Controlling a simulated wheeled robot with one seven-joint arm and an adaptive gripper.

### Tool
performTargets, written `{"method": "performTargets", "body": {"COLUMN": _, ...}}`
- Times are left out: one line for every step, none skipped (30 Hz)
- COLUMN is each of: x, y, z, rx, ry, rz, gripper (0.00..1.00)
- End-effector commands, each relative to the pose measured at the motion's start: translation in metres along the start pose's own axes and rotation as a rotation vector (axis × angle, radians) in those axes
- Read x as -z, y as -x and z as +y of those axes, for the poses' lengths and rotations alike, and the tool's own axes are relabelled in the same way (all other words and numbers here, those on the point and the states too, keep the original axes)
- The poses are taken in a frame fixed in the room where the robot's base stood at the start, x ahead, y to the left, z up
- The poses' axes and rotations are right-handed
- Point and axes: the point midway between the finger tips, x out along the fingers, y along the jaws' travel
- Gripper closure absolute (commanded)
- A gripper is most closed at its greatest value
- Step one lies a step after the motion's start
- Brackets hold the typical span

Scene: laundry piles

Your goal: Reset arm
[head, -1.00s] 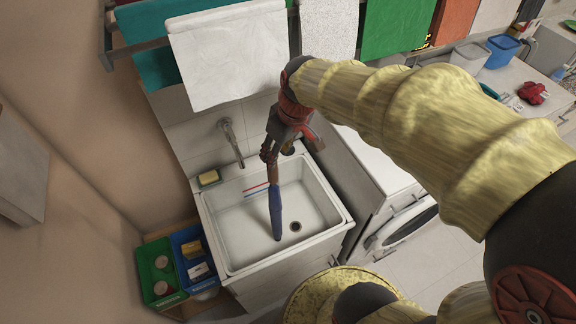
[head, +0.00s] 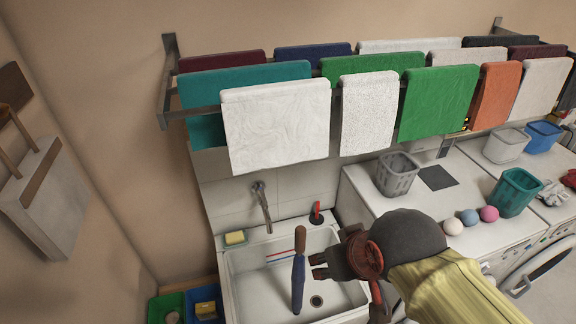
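My gripper (head: 316,266) is over the right part of the sink, its fingers pointing left. The fingers look spread, with nothing between them. A tool with a brown handle and a long blue body (head: 298,283) is in the white sink (head: 232,283), just left of the fingertips. Its handle end points up in the picture. The tool looks apart from my fingers, though the gap is small. My arm hides the sink's right side.
A yellow sponge (head: 235,238) and a red-handled item (head: 317,212) sit on the sink's back rim. Towels, including a white one (head: 277,125), hang above. Right are a grey basket (head: 397,175), coloured balls (head: 469,217) and a teal basket (head: 516,192).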

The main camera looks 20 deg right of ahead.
Motion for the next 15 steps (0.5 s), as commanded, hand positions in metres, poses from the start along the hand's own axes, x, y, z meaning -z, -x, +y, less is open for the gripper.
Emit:
{"method": "performTargets", "body": {"x": -0.005, "y": -0.010, "z": 0.000, "rx": 0.000, "ry": 0.000, "rz": -0.001, "gripper": 0.60}}
{"method": "performTargets", "body": {"x": -0.008, "y": -0.014, "z": 0.000, "rx": 0.000, "ry": 0.000, "rz": -0.001, "gripper": 0.60}}
{"method": "performTargets", "body": {"x": -0.011, "y": -0.021, "z": 0.000, "rx": 0.000, "ry": 0.000, "rz": -0.001, "gripper": 0.60}}
{"method": "performTargets", "body": {"x": -0.014, "y": -0.026, "z": 0.000, "rx": 0.000, "ry": 0.000, "rz": -0.001, "gripper": 0.60}}
{"method": "performTargets", "body": {"x": -0.017, "y": -0.033, "z": 0.000, "rx": 0.000, "ry": 0.000, "rz": -0.001, "gripper": 0.60}}
{"method": "performTargets", "body": {"x": -0.022, "y": -0.041, "z": 0.000, "rx": 0.000, "ry": 0.000, "rz": -0.001, "gripper": 0.60}}
{"method": "performTargets", "body": {"x": -0.026, "y": -0.048, "z": 0.000, "rx": 0.000, "ry": 0.000, "rz": -0.001, "gripper": 0.60}}
{"method": "performTargets", "body": {"x": -0.030, "y": -0.055, "z": 0.000, "rx": 0.000, "ry": 0.000, "rz": -0.001, "gripper": 0.60}}
{"method": "performTargets", "body": {"x": -0.035, "y": -0.065, "z": 0.000, "rx": 0.000, "ry": 0.000, "rz": -0.001, "gripper": 0.60}}
{"method": "performTargets", "body": {"x": -0.039, "y": -0.072, "z": 0.000, "rx": 0.000, "ry": 0.000, "rz": -0.001, "gripper": 0.60}}
{"method": "performTargets", "body": {"x": -0.043, "y": -0.080, "z": 0.000, "rx": 0.000, "ry": 0.000, "rz": -0.001, "gripper": 0.60}}
{"method": "performTargets", "body": {"x": -0.048, "y": -0.089, "z": 0.000, "rx": 0.000, "ry": 0.000, "rz": -0.001, "gripper": 0.60}}
{"method": "performTargets", "body": {"x": -0.052, "y": -0.096, "z": 0.000, "rx": 0.000, "ry": 0.000, "rz": -0.001, "gripper": 0.60}}
{"method": "performTargets", "body": {"x": -0.055, "y": -0.103, "z": 0.000, "rx": 0.000, "ry": 0.001, "rz": -0.001, "gripper": 0.60}}
{"method": "performTargets", "body": {"x": -0.060, "y": -0.112, "z": 0.000, "rx": 0.000, "ry": 0.001, "rz": -0.001, "gripper": 0.60}}
